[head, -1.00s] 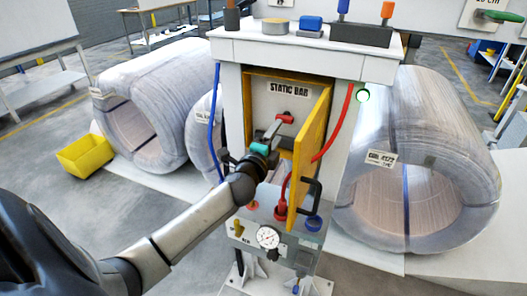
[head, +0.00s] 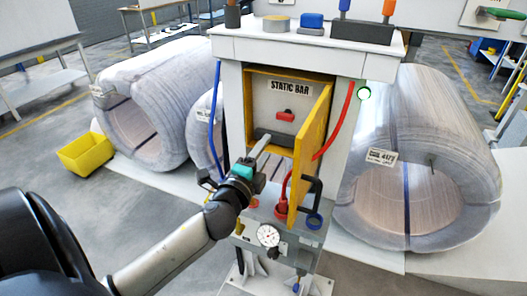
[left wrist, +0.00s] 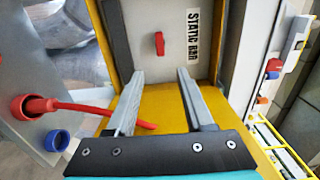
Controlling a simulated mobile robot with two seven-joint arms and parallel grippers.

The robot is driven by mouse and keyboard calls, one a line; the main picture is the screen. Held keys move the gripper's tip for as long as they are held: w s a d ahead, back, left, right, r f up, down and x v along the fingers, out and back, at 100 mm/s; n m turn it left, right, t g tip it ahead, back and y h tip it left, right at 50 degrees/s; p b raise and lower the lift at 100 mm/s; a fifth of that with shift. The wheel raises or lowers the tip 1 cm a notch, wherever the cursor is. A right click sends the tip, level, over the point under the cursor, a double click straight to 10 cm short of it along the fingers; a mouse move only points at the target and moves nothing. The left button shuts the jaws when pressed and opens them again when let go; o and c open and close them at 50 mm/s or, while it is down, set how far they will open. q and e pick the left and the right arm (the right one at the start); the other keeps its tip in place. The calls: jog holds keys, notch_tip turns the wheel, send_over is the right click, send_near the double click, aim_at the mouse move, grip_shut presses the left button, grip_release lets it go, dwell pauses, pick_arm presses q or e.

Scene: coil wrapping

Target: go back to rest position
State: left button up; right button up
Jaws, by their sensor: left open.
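My left gripper (head: 264,146) is open and empty, in front of and below the opening of a yellow-framed cabinet (head: 249,100) labelled STATIC BAR. In the left wrist view its two grey fingers (left wrist: 158,76) stand apart, with nothing between them. The red switch (head: 285,115) on the cabinet's back panel is clear of the fingers. It also shows beyond the fingertips in the left wrist view (left wrist: 159,43). The yellow door (head: 314,140) stands open on the right. My right gripper is not in view.
A red hose (head: 341,125) and a black door handle (head: 314,188) are close to the right. A gauge (head: 268,236) sits below. Wrapped coils stand at left (head: 150,100) and right (head: 440,110). A yellow bin (head: 85,155) is on the floor; the floor at lower left is open.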

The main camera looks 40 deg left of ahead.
pick_arm(q)
jog(key=s+f+n+g+b, duration=0.1)
jog(key=f, duration=0.7)
jog(key=s+f+n+g, duration=0.1)
jog(key=s+f+g, duration=0.1)
jog(key=f, duration=0.5)
jog(key=s+f+n+g+b, duration=0.1)
jog(key=f+g, duration=0.1)
jog(key=f, duration=0.6)
jog(key=shift+s+f+n+h+b, duration=0.2)
jog(key=shift+f+n+h+b, duration=0.1)
jog(key=shift+f+n+b, duration=0.1)
jog(key=s+d+f+n+g+h+b, duration=0.1)
jog(key=s+d+f+n+g+b, duration=0.2)
jog(key=s+f, duration=0.95)
jog(key=s+d+f+n+g+h+b, duration=0.1)
jog(key=s+d+f+n+g, duration=0.3)
jog(key=s+f, duration=0.85)
jog(key=s+d+f+n+g, duration=0.1)
jog(key=s+d+f+g, duration=0.1)
jog(key=s+f, duration=0.3)
jog(key=s+d+f+n+g+h+b, duration=0.1)
jog(key=s+d+f+g, duration=0.1)
jog(key=s+d+f, duration=0.2)
jog(key=s+f, duration=0.1)
jog(key=s, duration=0.2)
jog(key=shift+s+d+f+g, duration=0.2)
jog(key=shift+d+g, duration=0.1)
jog(key=shift+d, duration=0.1)
